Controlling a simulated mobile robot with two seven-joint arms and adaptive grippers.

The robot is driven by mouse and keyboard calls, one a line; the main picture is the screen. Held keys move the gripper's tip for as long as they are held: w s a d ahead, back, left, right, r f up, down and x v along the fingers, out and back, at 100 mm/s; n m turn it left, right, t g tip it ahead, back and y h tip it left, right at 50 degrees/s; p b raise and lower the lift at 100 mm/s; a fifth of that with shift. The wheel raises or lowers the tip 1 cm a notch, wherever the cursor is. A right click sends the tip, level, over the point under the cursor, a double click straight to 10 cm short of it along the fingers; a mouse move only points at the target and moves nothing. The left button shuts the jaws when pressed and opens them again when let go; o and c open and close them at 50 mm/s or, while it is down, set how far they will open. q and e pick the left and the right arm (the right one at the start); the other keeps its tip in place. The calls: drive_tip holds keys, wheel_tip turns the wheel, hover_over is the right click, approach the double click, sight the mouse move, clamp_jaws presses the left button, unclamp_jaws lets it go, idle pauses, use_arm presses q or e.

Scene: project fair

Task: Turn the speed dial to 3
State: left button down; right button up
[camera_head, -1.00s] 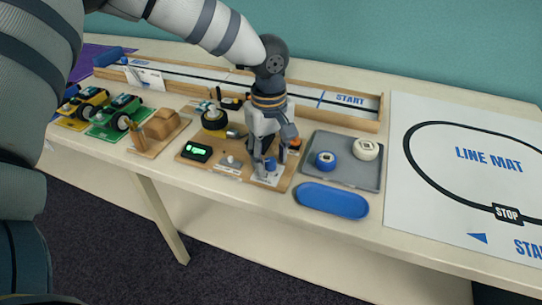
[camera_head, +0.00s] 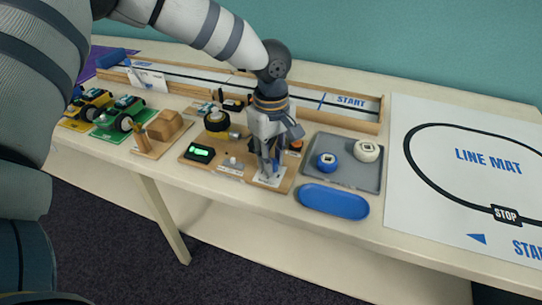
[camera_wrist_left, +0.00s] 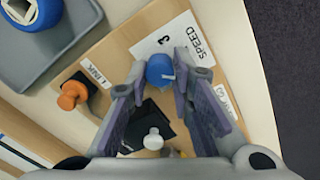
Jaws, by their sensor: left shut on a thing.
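The blue speed dial (camera_wrist_left: 160,70) sits on a white card (camera_wrist_left: 182,42) printed SPEED, on a wooden board (camera_wrist_left: 118,45). A 3 shows on the card beside the dial; other numbers are hidden. A small pale pointer shows at the dial's right side in the wrist view. My left gripper (camera_wrist_left: 162,84) reaches down over the board and is shut on the dial, one finger at each side. In the head view my left gripper (camera_head: 269,170) stands over the card (camera_head: 272,184) and hides most of the dial. My right gripper is not in view.
The board also carries an orange knob (camera_wrist_left: 72,95), a white knob (camera_wrist_left: 152,139), a lit green display (camera_head: 200,153) and a black wheel (camera_head: 217,121). A grey tray (camera_head: 347,176) with two round pieces and a blue oval tray (camera_head: 333,201) stand close on the right.

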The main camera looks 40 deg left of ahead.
use_arm(q)
drive_tip(key=n+p, duration=0.1)
drive_tip(key=n, duration=0.3)
drive_tip(key=shift+r, duration=0.1)
drive_tip(key=n+p, duration=0.1)
drive_tip(key=n, duration=0.4)
drive_tip(key=shift+s, duration=0.1)
drive_tip(key=n, duration=0.4)
drive_tip(key=shift+n+p, duration=0.3)
drive_tip(key=shift+p, duration=0.1)
drive_tip(key=shift+d+n, duration=0.1)
drive_tip(key=shift+n, duration=2.1)
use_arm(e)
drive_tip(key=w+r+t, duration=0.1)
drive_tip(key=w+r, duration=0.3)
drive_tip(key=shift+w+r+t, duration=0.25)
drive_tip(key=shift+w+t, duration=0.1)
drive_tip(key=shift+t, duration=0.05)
use_arm(q)
drive_tip(key=shift+f+p, duration=0.2)
drive_tip(key=shift+p, duration=0.1)
drive_tip(key=c, duration=1.4)
unclamp_jaws()
